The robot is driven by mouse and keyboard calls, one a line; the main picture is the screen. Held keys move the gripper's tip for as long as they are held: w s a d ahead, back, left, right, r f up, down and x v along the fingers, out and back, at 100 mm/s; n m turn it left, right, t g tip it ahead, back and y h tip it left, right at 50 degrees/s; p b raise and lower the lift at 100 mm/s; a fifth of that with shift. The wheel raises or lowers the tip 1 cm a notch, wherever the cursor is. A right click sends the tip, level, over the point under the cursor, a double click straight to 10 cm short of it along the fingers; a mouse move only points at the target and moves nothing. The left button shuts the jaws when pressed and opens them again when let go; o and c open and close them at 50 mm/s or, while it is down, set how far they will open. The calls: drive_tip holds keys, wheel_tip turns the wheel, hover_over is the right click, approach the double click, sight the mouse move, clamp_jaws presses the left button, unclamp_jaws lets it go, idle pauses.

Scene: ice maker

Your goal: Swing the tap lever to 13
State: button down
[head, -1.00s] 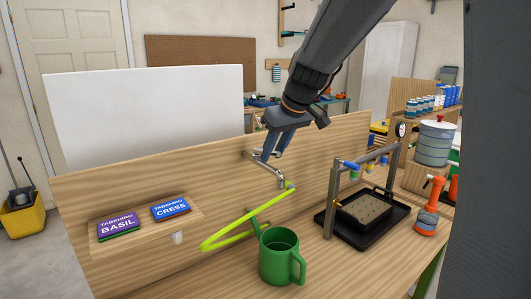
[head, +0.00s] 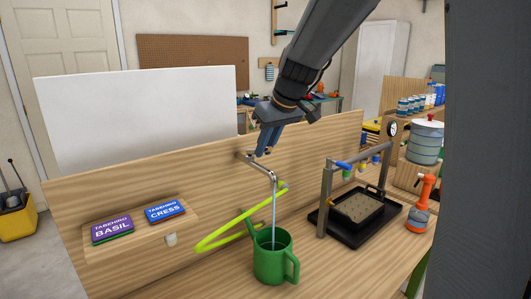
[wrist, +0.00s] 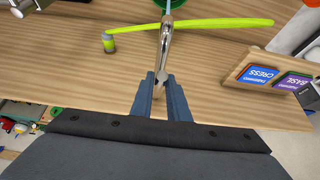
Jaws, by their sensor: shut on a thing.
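The metal tap (head: 262,168) sticks out from the wooden back board, and a thin stream of water (head: 273,215) falls from its spout into a green can (head: 270,265). My gripper (head: 262,150) is above the tap's base with its fingers pointing down. In the wrist view, the two blue-grey fingers (wrist: 160,100) are closed around the base end of the tap (wrist: 163,50). The lever itself is hidden between or behind the fingers. No scale or number for the lever shows.
A lime-green bent tube (head: 218,238) crosses beside the tap spout. A small shelf with blue and purple seed packets (head: 166,211) is at the left. A metal frame with a black tray (head: 350,232) stands at the right. The bench between can and tray is clear.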

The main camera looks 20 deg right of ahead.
drive_tip(key=shift+w+r, duration=0.2)
drive_tip(key=shift+r, duration=0.25)
drive_tip(key=c, duration=1.8)
unclamp_jaws()
drive_tip(key=shift+f, duration=0.15)
drive_tip(key=shift+o, duration=0.2)
drive_tip(key=shift+s, duration=0.1)
drive_tip(key=p+v, duration=0.3)
drive_tip(key=v, duration=0.4)
drive_tip(key=shift+p, duration=0.4)
